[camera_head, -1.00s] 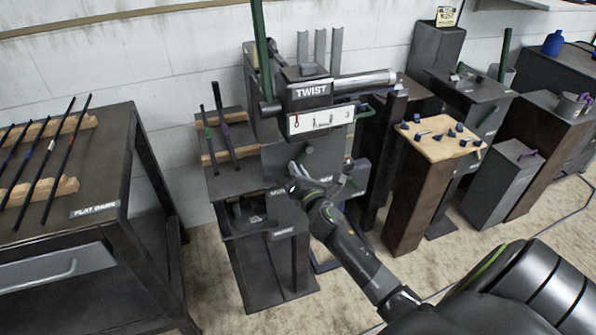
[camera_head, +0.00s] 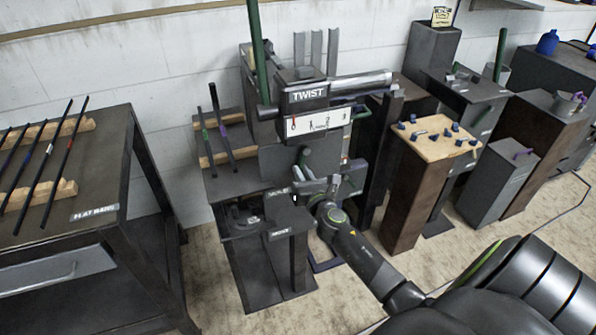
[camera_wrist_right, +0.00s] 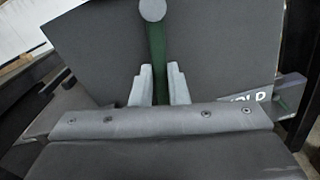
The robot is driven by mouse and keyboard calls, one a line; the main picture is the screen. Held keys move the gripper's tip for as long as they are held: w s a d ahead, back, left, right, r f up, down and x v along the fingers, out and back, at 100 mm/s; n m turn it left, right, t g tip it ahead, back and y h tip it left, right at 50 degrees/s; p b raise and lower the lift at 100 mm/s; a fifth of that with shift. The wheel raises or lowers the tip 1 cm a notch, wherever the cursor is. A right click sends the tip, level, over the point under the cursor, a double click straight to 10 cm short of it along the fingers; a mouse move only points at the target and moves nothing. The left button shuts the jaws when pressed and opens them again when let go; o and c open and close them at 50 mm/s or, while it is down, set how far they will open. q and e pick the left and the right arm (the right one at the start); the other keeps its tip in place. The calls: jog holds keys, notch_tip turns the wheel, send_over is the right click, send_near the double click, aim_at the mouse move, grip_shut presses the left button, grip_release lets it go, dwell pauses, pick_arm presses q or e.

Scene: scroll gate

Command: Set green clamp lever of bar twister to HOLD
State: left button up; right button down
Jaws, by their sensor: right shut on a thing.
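The bar twister (camera_head: 290,158) is a dark grey machine with a TWIST sign and a white scale. Its green clamp lever shows in the right wrist view (camera_wrist_right: 157,62) as a dark green bar with a round grey end (camera_wrist_right: 152,10); that end also shows in the head view (camera_head: 304,155). My right gripper (camera_head: 312,176) is at the machine's front, its fingers (camera_wrist_right: 160,82) shut on the lever from both sides. A HOLD label (camera_wrist_right: 247,98) shows partly behind the gripper's body. A MOVE label (camera_head: 280,234) is lower on the machine. My left gripper is not in view.
A tall green bar (camera_head: 257,50) rises from the twister's top left. A rack with dark bars (camera_head: 222,130) stands to its left, and a flat-bar table (camera_head: 112,150) farther left. A wooden-topped stand (camera_head: 432,150) with small blue pieces is on the right.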

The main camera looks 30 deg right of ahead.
jog(key=shift+s+d+r+n+p, duration=0.2)
jog(key=shift+d+n+p, duration=0.5)
jog(key=shift+n, duration=0.9)
jog(key=shift+s+d+r+n+p, duration=0.1)
jog(key=shift+s+d+n+p, duration=0.2)
jog(key=shift+d+n, duration=1)
jog(key=shift+s+d+r+n+p, duration=0.15)
jog(key=shift+d+n+p, duration=0.4)
jog(key=shift+n, duration=1.35)
jog(key=c, duration=1.4)
grip_release()
jog(key=v, duration=1.7)
jog(key=shift+s+b, duration=0.25)
jog(key=shift+b, duration=0.2)
